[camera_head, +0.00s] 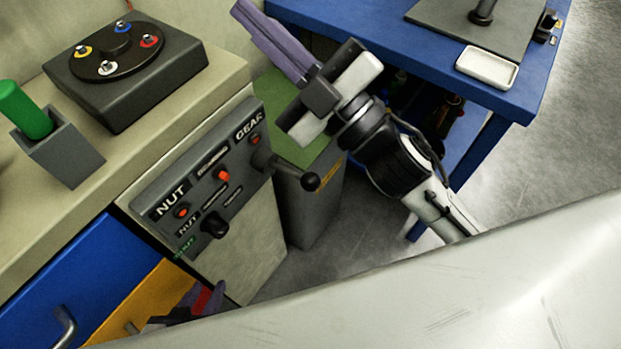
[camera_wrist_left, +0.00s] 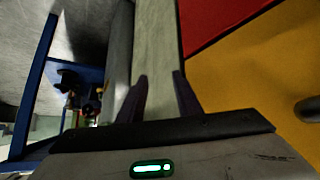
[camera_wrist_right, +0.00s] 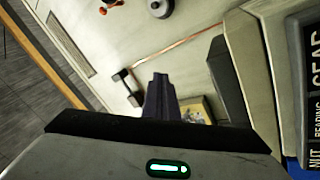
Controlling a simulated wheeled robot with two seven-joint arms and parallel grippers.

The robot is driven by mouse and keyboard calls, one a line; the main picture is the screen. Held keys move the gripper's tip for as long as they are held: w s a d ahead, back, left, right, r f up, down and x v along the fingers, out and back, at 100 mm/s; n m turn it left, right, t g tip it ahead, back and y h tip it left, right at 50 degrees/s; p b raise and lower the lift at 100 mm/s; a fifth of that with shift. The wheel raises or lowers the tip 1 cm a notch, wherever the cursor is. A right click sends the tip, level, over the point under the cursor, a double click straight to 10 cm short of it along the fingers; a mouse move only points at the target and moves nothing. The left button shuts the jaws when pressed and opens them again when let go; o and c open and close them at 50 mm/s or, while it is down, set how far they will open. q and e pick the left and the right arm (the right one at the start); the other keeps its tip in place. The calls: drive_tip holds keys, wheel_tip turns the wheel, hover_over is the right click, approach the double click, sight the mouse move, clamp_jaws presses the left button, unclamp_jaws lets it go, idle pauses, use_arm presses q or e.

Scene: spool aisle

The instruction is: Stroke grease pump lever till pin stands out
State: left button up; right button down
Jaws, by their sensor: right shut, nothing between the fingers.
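In the right wrist view, a small black lever-like part (camera_wrist_right: 128,88) with thick ends sits on the pale machine face by a copper pipe (camera_wrist_right: 165,50). It looks like the grease pump lever. A yellowish block (camera_wrist_right: 194,110) is partly hidden behind my fingers; I cannot make out a pin. My right gripper (camera_head: 243,8) has its fingers together and empty, pointing up-left past the control panel; its fingertips (camera_wrist_right: 160,76) appear right of the lever, apparently apart from it. My left gripper (camera_wrist_left: 160,77) is open and empty near the yellow drawer front (camera_wrist_left: 245,60); it is mostly hidden in the head view.
The control panel (camera_head: 205,175) carries a black-knobbed lever (camera_head: 311,181). A grey bin (camera_head: 310,205) stands beside it. A turret block (camera_head: 125,70) and a green-handled holder (camera_head: 62,158) are on the ledge. A blue bench (camera_head: 390,40) is at the back.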

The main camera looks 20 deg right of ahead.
drive_tip(key=s+a+r+n+g+y, duration=0.65)
drive_tip(key=n+g+y, duration=0.2)
drive_tip(key=n, duration=0.35)
drive_tip(key=s+a+f+n+g+h, duration=0.2)
drive_tip(key=s+a+n+g, duration=0.1)
drive_tip(key=s+n+g, duration=0.5)
drive_tip(key=s+a+f+n+g+h, duration=0.1)
drive_tip(key=s+a+f+n+g, duration=0.2)
drive_tip(key=n+g, duration=0.5)
drive_tip(key=s+d+f+n+t+h, duration=0.1)
drive_tip(key=d+f+n+t+h, duration=0.1)
drive_tip(key=d+f+n+h, duration=0.45)
drive_tip(key=w+d+f+t+h, duration=0.2)
drive_tip(key=w+d+f+h, duration=0.1)
drive_tip(key=d, duration=0.3)
drive_tip(key=w+d+f+t+h+b, duration=0.1)
drive_tip(key=w+d+f+t+h, duration=0.1)
drive_tip(key=w+d+f+h, duration=0.2)
drive_tip(key=w+d+h, duration=0.1)
drive_tip(key=d+h, duration=0.1)
drive_tip(key=d, duration=0.1)
drive_tip(key=shift+w+f+m+h, duration=0.25)
drive_tip(key=shift+f+m+h, duration=0.05)
drive_tip(key=shift+m, duration=0.05)
drive_tip(key=shift+t, duration=0.25)
